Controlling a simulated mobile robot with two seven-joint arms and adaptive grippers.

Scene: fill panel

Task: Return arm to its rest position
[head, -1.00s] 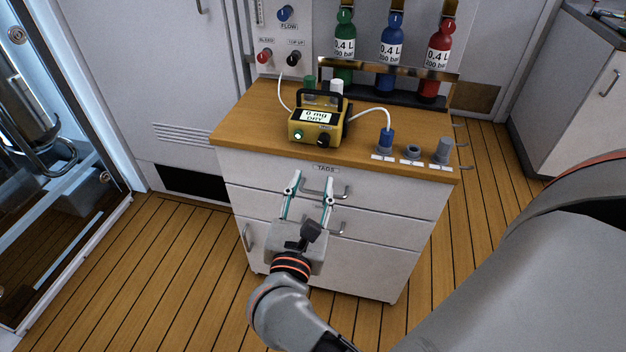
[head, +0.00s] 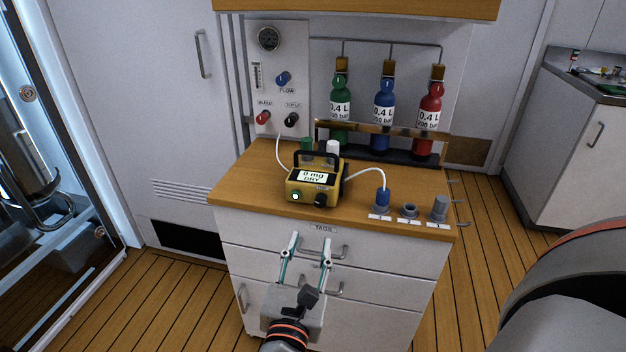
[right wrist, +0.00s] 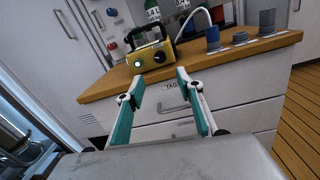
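My right gripper (head: 305,262) is in front of the drawers of the white cabinet (head: 385,290), below the wooden worktop. Its two teal-lined fingers are spread apart with nothing between them. In the right wrist view the gripper (right wrist: 160,85) is also open and empty, with the TAGS drawer handle (right wrist: 172,108) seen beyond the fingertips. I cannot tell the exact gap between the fingers and the drawer front. My left gripper is not in view.
On the worktop (head: 250,177) stand a yellow meter (head: 303,197) reading 0 mg DRY, a blue-capped fitting (head: 382,199) and grey fittings (head: 440,206). Green, blue and red bottles (head: 384,115) stand behind, beside a panel with knobs (head: 280,78). Wooden floor (head: 150,290) is free at left.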

